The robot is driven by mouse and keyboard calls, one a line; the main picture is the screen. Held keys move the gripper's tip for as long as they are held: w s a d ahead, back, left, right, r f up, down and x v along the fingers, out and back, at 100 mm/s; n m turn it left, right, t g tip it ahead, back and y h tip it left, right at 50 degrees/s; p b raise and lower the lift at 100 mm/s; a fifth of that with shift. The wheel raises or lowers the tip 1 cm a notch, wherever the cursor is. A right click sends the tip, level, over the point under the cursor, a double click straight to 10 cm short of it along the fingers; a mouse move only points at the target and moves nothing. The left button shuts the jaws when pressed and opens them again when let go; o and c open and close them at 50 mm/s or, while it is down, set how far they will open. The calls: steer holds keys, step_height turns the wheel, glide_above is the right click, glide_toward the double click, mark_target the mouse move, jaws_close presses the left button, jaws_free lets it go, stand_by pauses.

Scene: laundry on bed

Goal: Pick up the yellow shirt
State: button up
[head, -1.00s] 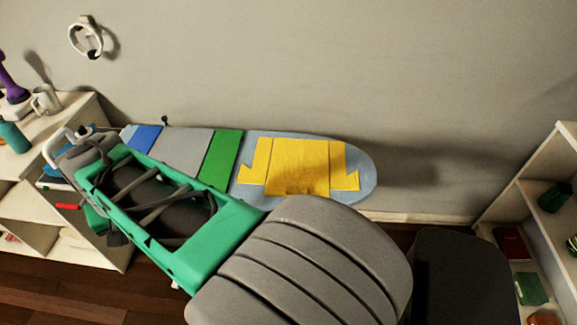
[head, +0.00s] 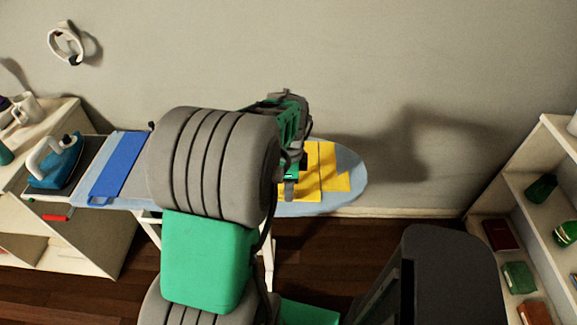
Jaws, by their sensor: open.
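The yellow shirt (head: 326,168) lies flat on the right part of the light blue ironing board (head: 352,165). My arm hides the shirt's left part. My gripper (head: 290,183) is over the shirt's visible left side, pointing down. It is open, and nothing shows held in it. The view does not show whether its fingers touch the cloth.
A blue folded cloth (head: 122,165) lies on the board's left part. A teal iron (head: 57,163) stands at the board's left end. A white shelf (head: 535,195) is at the right, and the wall is behind the board.

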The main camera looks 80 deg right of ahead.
steer(key=shift+f, duration=0.95)
steer(key=shift+w+d+f, duration=0.1)
steer(key=shift+w+d, duration=0.1)
steer(key=shift+w+d+f, duration=0.1)
steer(key=shift+w+d, duration=0.05)
steer(key=shift+d, duration=0.05)
steer(key=c, duration=0.6)
jaws_close()
steer(key=shift+a, duration=0.1)
